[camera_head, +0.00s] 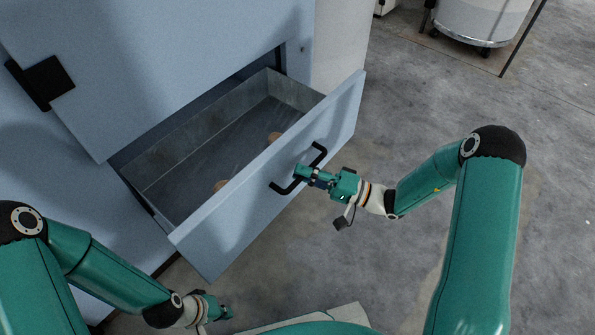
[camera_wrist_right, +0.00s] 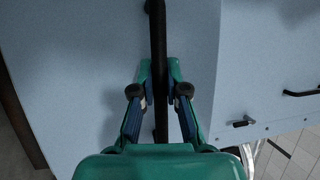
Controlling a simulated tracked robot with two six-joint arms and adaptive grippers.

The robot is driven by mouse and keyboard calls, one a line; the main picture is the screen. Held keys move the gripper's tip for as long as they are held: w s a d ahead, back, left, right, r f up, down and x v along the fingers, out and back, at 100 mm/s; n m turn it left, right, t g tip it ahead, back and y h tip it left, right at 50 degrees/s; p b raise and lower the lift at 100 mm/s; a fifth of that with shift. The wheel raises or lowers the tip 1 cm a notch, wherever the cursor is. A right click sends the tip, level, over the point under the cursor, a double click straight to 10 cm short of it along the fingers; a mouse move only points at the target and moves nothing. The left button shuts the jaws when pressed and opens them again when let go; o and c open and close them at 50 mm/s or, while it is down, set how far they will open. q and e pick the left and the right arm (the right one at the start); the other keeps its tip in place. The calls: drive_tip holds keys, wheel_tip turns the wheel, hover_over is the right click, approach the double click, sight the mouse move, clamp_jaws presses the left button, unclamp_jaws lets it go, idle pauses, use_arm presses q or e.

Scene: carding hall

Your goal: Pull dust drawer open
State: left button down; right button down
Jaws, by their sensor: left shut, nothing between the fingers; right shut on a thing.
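The dust drawer (camera_head: 270,178) stands pulled out of the blue-grey machine in the head view, its grey metal inside showing. Two tan round pieces lie in it near the front panel. My right gripper (camera_head: 304,172) is shut on the drawer's black bar handle (camera_head: 319,150). In the right wrist view the handle (camera_wrist_right: 158,40) runs between the fingers of the right gripper (camera_wrist_right: 160,95). My left gripper (camera_head: 226,312) is shut and empty, low in the head view, below the drawer and apart from it.
The machine's upper panel (camera_head: 150,60) overhangs the back of the drawer. A black latch (camera_head: 42,82) sits on the machine at left. A white wheeled drum (camera_head: 482,22) stands at the top right. The concrete floor (camera_head: 400,110) right of the drawer is clear.

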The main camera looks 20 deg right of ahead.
drive_tip(key=shift+s+f, duration=0.1)
drive_tip(key=shift+f, duration=0.1)
drive_tip(key=c, duration=1.2)
unclamp_jaws()
drive_tip(key=shift+d, duration=0.1)
drive_tip(key=shift+d, duration=0.2)
drive_tip(key=v, duration=1.1)
drive_tip(key=shift+s+d, duration=0.1)
drive_tip(key=shift+s, duration=0.1)
drive_tip(key=shift+f, duration=0.1)
